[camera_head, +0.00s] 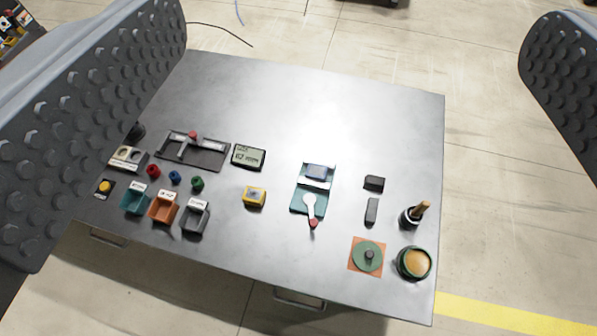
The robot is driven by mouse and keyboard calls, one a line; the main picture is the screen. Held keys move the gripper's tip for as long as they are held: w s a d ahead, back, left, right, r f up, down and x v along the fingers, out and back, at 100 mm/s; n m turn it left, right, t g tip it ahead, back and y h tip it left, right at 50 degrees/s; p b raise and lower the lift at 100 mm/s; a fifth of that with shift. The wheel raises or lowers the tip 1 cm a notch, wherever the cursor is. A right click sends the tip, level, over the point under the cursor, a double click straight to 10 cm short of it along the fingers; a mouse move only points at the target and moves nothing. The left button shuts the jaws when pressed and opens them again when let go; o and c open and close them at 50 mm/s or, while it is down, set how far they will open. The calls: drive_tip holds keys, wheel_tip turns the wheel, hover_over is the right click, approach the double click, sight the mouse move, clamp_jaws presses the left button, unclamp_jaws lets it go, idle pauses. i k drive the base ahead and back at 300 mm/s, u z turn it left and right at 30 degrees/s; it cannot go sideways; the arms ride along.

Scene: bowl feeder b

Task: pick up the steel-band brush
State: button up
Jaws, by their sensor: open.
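Whether one or two handles stand there cannot be told. My gripper (353,55) is open and empty. Its two studded grey fingers stand wide apart at the left and right of the view, well above the metal table (290,95). The brush lies between the fingers in the picture, toward the lower right, clear of both.
Close to the cup are a round dark bowl with orange-tan contents (414,263), a green disc on an orange square (368,256) and two dark blocks (374,183). A teal lever fixture (312,190) and small coloured bins (164,207) lie left. The table's far part is bare.

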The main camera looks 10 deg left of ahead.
sight(413, 215)
drive_tip(key=z, duration=0.7)
drive_tip(key=k, duration=0.65)
drive_tip(key=u, duration=0.4)
drive_tip(key=i, duration=1.05)
drive_tip(key=u, duration=0.4)
